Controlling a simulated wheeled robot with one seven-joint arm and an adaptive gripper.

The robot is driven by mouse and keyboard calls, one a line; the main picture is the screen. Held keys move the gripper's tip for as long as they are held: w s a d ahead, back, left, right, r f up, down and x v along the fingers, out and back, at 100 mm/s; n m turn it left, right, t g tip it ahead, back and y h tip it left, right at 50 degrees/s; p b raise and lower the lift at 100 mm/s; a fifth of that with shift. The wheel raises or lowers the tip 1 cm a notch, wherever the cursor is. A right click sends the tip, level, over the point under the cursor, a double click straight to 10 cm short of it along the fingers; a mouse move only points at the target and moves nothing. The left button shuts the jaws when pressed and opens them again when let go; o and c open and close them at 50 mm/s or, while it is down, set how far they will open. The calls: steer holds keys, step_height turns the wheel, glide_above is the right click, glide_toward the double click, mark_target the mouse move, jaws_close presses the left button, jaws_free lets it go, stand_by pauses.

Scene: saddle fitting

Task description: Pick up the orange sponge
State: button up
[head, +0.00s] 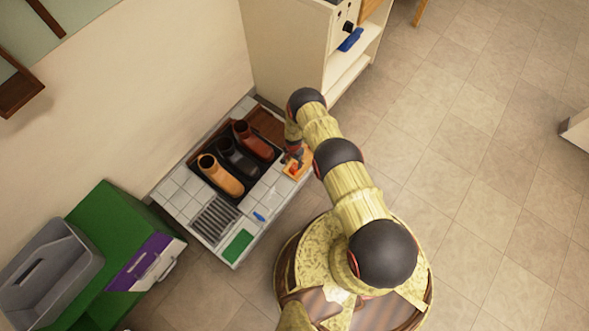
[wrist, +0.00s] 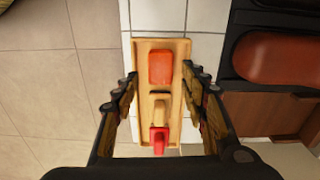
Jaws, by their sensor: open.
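The orange sponge (wrist: 160,68) is a rounded orange-red block. In the wrist view it lies at the far end of a narrow wooden tray (wrist: 178,45). In the head view the tray (head: 304,160) is partly hidden by my gripper, and a small orange-red patch shows in it. My gripper (wrist: 160,80) is open and empty, pointing down over the tray, with its fingers to either side of it. The sponge is slightly beyond the line between the fingertips. The height of the fingertips above the tray is hard to tell.
In the tray, a wooden piece (wrist: 160,110) and a red piece (wrist: 158,138) lie nearer than the sponge. A black tray of boots (head: 238,160) is beside it on the tiled top. A blue item (head: 259,217) and green pad (head: 238,246) lie further along. A cabinet (head: 290,45) stands behind.

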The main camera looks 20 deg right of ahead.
mark_target(294, 169)
steer(key=shift+w+f, duration=0.1)
steer(key=shift+f+m, duration=0.2)
steer(key=shift+m, duration=0.1)
step_height(294, 169, down, 7)
steer(key=b, duration=0.4)
steer(key=shift+f, duration=0.15)
steer(key=shift+c, duration=0.4)
steer(key=c, duration=0.7)
steer(key=shift+c, duration=0.7)
